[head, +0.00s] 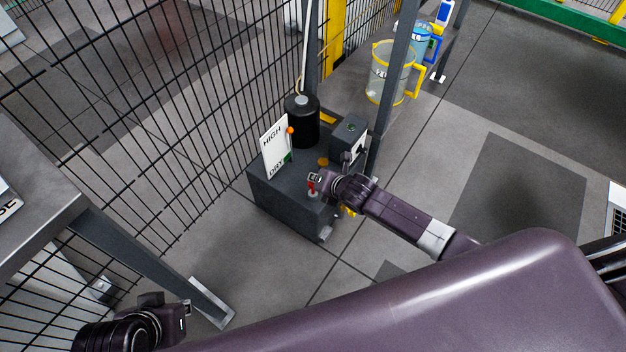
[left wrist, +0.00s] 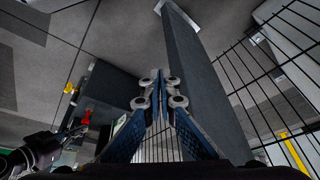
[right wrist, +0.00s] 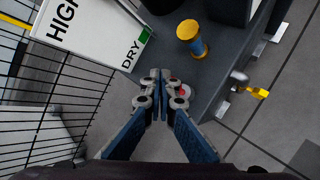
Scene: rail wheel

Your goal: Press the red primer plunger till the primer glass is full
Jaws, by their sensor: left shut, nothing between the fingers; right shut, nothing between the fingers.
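The red primer plunger (head: 312,187) stands on top of a dark grey box unit (head: 280,195). My right gripper (head: 316,178) is shut and empty, right at the plunger. In the right wrist view its fingertips (right wrist: 162,88) partly hide the red plunger (right wrist: 186,91); I cannot tell if they touch. A small cylinder with a yellow cap and blue body (right wrist: 192,40), possibly the primer glass, stands on the unit; its fill level is not readable. The left wrist view also shows the red plunger (left wrist: 86,117). My left gripper (head: 186,309) is shut and empty, far from the unit.
A white HIGH/DRY board (head: 275,147) and a black cylinder (head: 302,122) stand on the unit. A wire fence (head: 190,110) runs behind it. A grey post (head: 392,90) rises beside it. A clear yellow-handled jug (head: 388,75) stands farther back. A table leg (head: 150,260) is near my left gripper.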

